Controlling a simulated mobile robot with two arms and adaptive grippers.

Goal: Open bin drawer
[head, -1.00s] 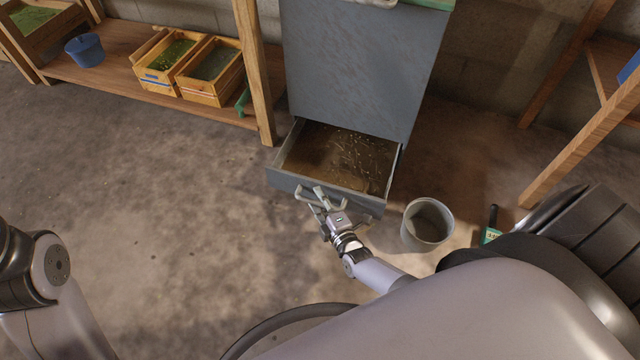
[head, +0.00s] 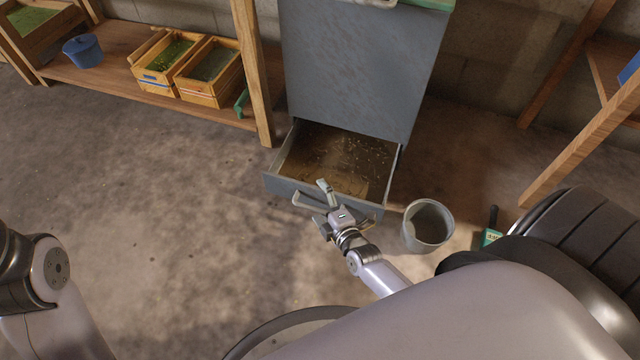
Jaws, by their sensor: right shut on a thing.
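The bin drawer (head: 372,187) is the low drawer of a tall grey cabinet (head: 355,65). It stands pulled out towards me, and its floor shows brown with pale scattered bits. My right gripper (head: 318,200) is at the drawer's front, shut on the drawer handle (head: 303,202); the fingers hide part of the handle. My left gripper is out of view; only part of my left arm shows at the lower left.
A grey bucket (head: 428,226) stands on the floor just right of the drawer. A green-labelled tool (head: 491,237) lies farther right. A wooden shelf (head: 120,84) at the left holds wooden boxes (head: 212,72) and a blue pot (head: 83,50). The floor left of the drawer is clear.

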